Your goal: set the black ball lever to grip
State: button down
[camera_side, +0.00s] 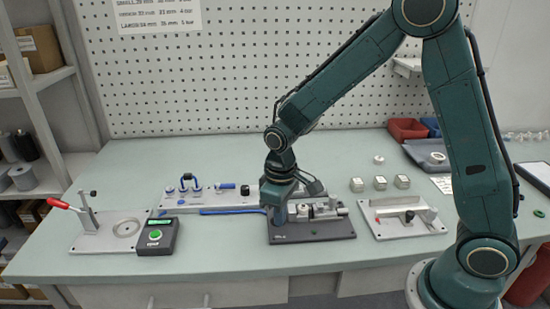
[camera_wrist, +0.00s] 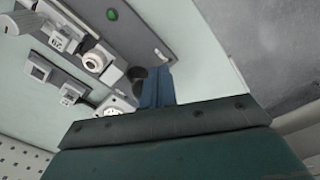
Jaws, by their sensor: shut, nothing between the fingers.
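My gripper (camera_side: 280,216) points down over the left part of a dark base plate (camera_side: 318,234) in the side view. Its blue fingers (camera_wrist: 157,82) are closed together and empty. In the wrist view a dark rounded part (camera_wrist: 137,73) lies right beside the fingertips; it may be the black ball of the lever, and I cannot tell whether they touch. The side view does not show this part clearly behind my gripper. The lever's setting cannot be read. Metal fittings (camera_side: 325,211) stand on the plate to the right of my gripper.
A light plate with a black knob (camera_side: 409,216) is at the right. Several small blocks (camera_side: 380,183) stand behind it. A red-handled clamp (camera_side: 68,205) and a box with a green button (camera_side: 157,236) are at the left. The table's front strip is clear.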

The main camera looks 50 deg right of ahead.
jog(key=shift+w+d+r, duration=0.15)
jog(key=shift+w+d, duration=0.6)
jog(key=shift+d, duration=0.05)
jog(key=shift+w+d, duration=0.1)
jog(key=shift+w+d+r, duration=0.1)
jog(key=shift+w+d, duration=0.25)
jog(key=shift+w, duration=0.05)
dwell(0.6)
jog(key=shift+s+a, duration=0.7)
jog(key=shift+r, duration=0.15)
